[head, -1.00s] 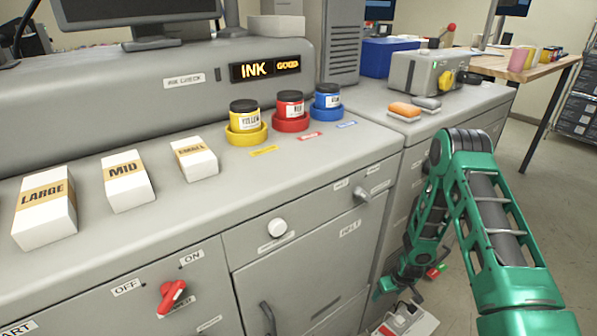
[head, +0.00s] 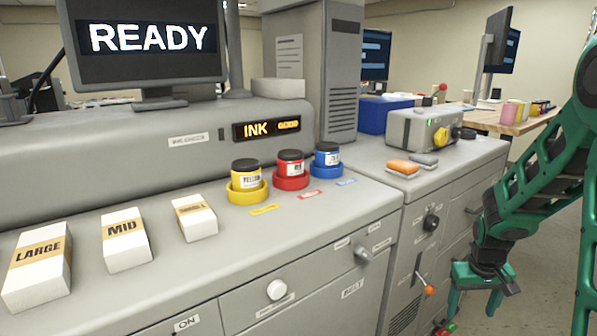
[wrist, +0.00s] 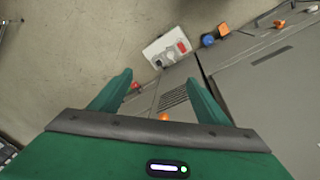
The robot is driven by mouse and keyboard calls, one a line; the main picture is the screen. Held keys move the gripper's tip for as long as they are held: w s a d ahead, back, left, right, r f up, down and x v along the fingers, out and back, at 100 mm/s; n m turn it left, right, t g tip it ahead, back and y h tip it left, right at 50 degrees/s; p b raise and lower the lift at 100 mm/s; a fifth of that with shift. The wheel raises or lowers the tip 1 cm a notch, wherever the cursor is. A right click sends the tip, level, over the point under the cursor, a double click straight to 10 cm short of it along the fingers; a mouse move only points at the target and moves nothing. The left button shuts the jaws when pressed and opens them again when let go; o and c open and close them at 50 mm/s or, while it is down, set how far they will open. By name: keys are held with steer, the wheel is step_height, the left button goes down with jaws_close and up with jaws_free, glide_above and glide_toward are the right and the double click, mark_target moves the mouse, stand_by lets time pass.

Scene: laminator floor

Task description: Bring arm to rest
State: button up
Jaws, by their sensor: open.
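My green arm stands at the right of the head view, apart from the machine's front. My gripper (head: 472,312) hangs low beside the cabinet front, fingers pointing down. In the wrist view my gripper (wrist: 160,82) has its two green fingers spread wide, with nothing held between them. The floor and the machine's side show beyond the fingers.
The grey machine counter (head: 330,215) carries ink jars in yellow, red and blue holders, and white boxes. An orange-handled lever (head: 428,288) and a black knob (head: 431,222) stick out near my gripper. A white socket box (wrist: 167,50) lies on the floor. Open floor is at right.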

steer(key=s+a+r+m, duration=0.1)
steer(key=s+r, duration=0.4)
steer(key=s, duration=0.3)
steer(key=s+a+r+m+y, duration=0.1)
steer(key=s+r+m, duration=0.1)
steer(key=s+r, duration=0.3)
steer(key=s+a+r+m+g, duration=0.1)
steer(key=s+r, duration=0.4)
steer(key=s, duration=0.8)
steer(key=shift+s+a+m+y, duration=0.2)
steer(key=shift+m+y, duration=0.1)
steer(key=shift+m, duration=0.2)
steer(key=shift+w+f, duration=0.25)
steer(key=shift+w, duration=0.4)
